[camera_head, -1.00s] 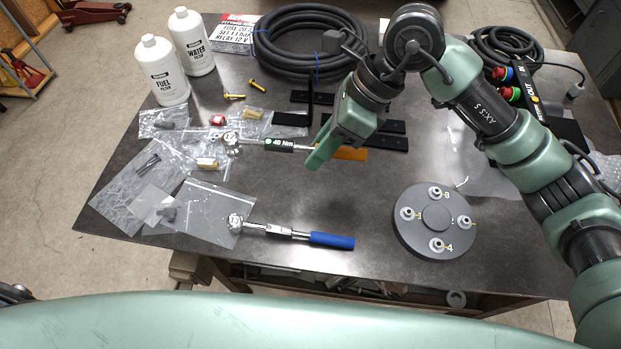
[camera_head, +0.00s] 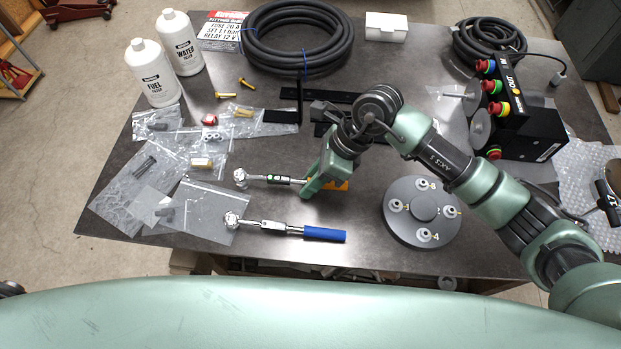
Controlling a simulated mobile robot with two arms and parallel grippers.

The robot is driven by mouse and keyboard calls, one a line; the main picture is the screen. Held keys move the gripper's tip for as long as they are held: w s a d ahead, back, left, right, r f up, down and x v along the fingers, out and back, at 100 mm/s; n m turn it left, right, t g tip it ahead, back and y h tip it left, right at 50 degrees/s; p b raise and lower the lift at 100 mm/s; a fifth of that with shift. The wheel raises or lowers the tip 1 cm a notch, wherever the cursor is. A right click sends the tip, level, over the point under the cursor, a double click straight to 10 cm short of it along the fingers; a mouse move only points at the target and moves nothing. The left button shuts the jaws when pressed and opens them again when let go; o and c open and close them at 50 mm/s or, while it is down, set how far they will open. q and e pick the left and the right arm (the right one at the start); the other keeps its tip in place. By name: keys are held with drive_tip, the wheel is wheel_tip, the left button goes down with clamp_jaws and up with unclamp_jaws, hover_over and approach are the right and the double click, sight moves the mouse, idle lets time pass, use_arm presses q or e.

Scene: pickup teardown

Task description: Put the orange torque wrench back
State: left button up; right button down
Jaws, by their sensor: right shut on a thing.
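The orange torque wrench lies across the view with its chrome ratchet head (camera_head: 241,176) to the left and its orange handle (camera_head: 342,184) to the right. My right gripper (camera_head: 309,190) is shut on the wrench near the front of the handle and hides part of it. I cannot tell whether the wrench touches the table. A second, blue-handled torque wrench (camera_head: 323,234) lies on the table just in front of it. My left gripper is not in view.
Plastic bags of parts (camera_head: 207,212) lie at the left of the dark table (camera_head: 320,262). A grey round hub with numbered studs (camera_head: 404,236) sits to the right of the wrenches. White bottles (camera_head: 153,76), a coiled black hose (camera_head: 257,60) and a black switch box (camera_head: 540,133) stand farther back.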

drive_tip(key=c, duration=1.6)
unclamp_jaws()
drive_tip(key=shift+o, duration=0.2)
drive_tip(key=shift+f, duration=0.1)
drive_tip(key=shift+r, duration=0.3)
drive_tip(key=shift+w+d+r, duration=0.15)
drive_tip(key=shift+d+r, duration=0.05)
drive_tip(key=shift+d, duration=0.05)
drive_tip(key=b+v, duration=0.3)
drive_tip(key=v, duration=0.8)
